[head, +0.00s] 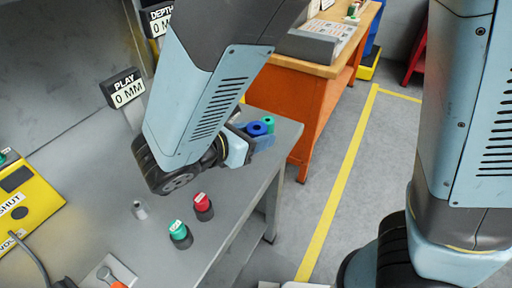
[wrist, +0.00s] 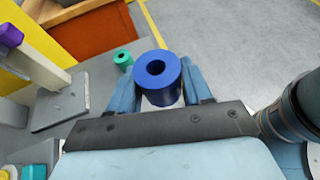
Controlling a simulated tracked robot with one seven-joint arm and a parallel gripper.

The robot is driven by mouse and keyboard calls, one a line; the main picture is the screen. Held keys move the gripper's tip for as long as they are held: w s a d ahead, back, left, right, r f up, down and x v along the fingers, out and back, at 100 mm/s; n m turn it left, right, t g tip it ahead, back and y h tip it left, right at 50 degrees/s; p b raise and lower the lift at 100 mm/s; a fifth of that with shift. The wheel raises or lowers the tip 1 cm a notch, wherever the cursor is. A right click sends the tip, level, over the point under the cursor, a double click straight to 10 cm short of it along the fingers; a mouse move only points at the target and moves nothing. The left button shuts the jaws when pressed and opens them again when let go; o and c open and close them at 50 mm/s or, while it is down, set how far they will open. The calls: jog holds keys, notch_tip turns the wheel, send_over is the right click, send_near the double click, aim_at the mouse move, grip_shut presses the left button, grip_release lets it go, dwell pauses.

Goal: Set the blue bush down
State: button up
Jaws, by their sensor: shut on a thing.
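The blue bush (wrist: 160,88) is a short blue cylinder with a hole through its middle. In the wrist view it sits between the two fingers of my gripper (wrist: 157,92), which is shut on it. In the head view the blue bush (head: 257,129) shows beyond my arm, over the far right end of the grey bench, with my gripper (head: 246,142) partly hidden by my arm. The bush's underside and its height above the bench cannot be seen clearly.
A teal bush (head: 268,121) stands just beyond the blue one. Red (head: 203,206) and teal (head: 180,234) capped pieces stand on the grey bench (head: 225,225). A yellow box (head: 28,205) is at left. An orange workbench (head: 305,105) stands behind. In the wrist view, a post on a plate (wrist: 58,108) is at left.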

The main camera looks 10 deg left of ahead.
jog(key=s, duration=0.2)
jog(key=shift+s+d+r, duration=0.1)
jog(key=shift+s+d, duration=0.05)
jog(key=shift+s, duration=0.2)
jog(key=w+f, duration=0.2)
jog(key=w, duration=0.2)
jog(key=w+a+f, duration=0.1)
jog(key=w+f, duration=0.2)
jog(key=w, duration=0.1)
jog(key=w+a+f, duration=0.1)
jog(key=w+f, duration=0.2)
jog(key=w, duration=0.1)
jog(key=shift+w+a+f, duration=0.1)
jog(key=shift+w+f, duration=0.75)
jog(key=shift+f, duration=0.65)
jog(key=shift+w+f, duration=0.1)
jog(key=shift+f, duration=0.7)
jog(key=shift+f, duration=0.25)
jog(key=o, duration=1.1)
